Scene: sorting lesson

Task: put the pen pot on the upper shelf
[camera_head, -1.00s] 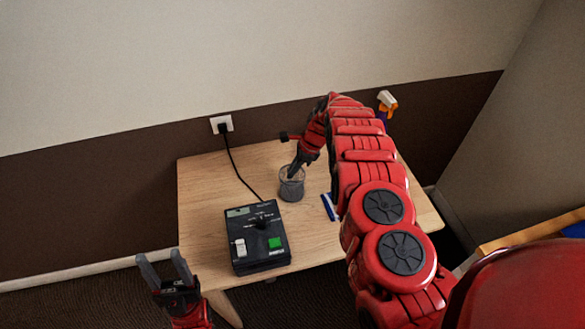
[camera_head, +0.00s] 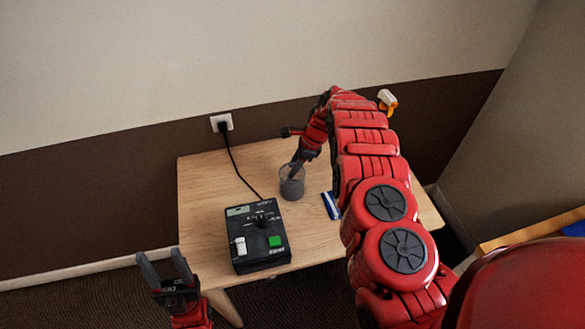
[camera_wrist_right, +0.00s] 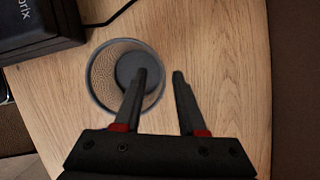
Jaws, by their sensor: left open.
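The pen pot (camera_head: 292,187), a dark round mesh cup, stands upright on the wooden table. In the right wrist view the pot (camera_wrist_right: 100,78) shows from above and looks empty. My right gripper (camera_head: 294,172) is at the pot's rim, pointing down. In the wrist view its two fingers (camera_wrist_right: 159,74) are apart, one over the pot's opening and the other outside its right side. I cannot tell whether they touch the rim. My left gripper (camera_head: 165,258) is open and empty, left of the table's front corner. No upper shelf is clearly recognisable.
A black device (camera_head: 258,238) with a green button stands left of the pot, its cord running to a wall socket (camera_head: 221,123). A blue-and-white item (camera_head: 331,205) lies right of the pot. An orange-and-white bottle (camera_head: 388,101) is behind my right arm. The table's left part (camera_head: 205,190) is clear.

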